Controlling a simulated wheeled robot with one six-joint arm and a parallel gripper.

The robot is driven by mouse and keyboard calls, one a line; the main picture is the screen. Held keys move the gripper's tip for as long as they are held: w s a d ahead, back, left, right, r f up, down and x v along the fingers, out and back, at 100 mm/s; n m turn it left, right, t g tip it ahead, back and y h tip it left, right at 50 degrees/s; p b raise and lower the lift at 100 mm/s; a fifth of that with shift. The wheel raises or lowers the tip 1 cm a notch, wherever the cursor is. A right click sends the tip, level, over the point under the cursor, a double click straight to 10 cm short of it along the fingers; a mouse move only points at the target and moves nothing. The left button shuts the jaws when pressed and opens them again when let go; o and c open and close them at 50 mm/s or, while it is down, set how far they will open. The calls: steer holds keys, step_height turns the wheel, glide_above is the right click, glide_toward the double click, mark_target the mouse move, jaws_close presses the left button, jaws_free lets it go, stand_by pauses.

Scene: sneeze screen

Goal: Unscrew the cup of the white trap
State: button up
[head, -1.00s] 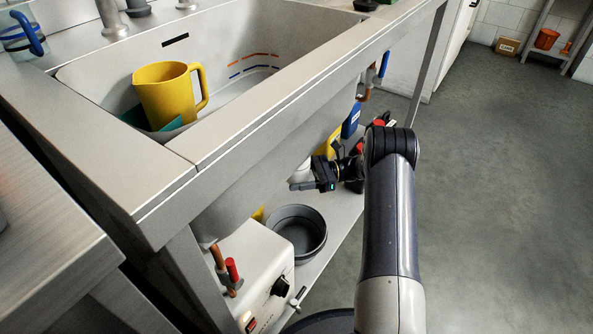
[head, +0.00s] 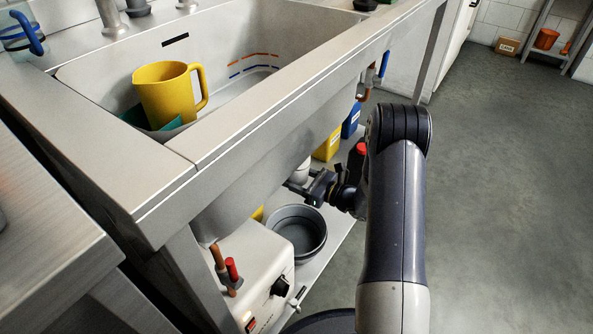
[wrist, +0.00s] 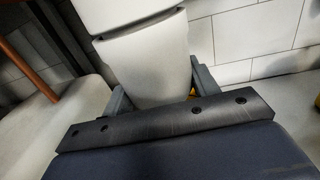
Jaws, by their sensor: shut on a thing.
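The white trap (head: 302,171) hangs under the sink, mostly hidden by the sink's front and my gripper. In the wrist view its smooth white cup (wrist: 150,68) fills the space between my fingers, with a seam separating it from the white part above (wrist: 125,14). My gripper (head: 300,185) reaches in from the right under the sink. In the wrist view my gripper (wrist: 160,92) has one dark finger on each side of the cup and is shut on it. The cup's lower end is hidden behind the gripper body.
A grey basin (head: 298,232) stands on the shelf below the gripper. A white box with a black knob (head: 255,275) is at the near end. Yellow (head: 328,146) and blue (head: 351,120) containers and a red-capped bottle (head: 358,160) stand behind the gripper.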

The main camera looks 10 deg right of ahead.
steer(key=shift+f+b, duration=0.75)
steer(key=shift+f, duration=0.2)
step_height(320, 180, down, 3)
steer(key=b, duration=0.2)
steer(key=shift+b, duration=0.3)
steer(key=shift+a, duration=0.1)
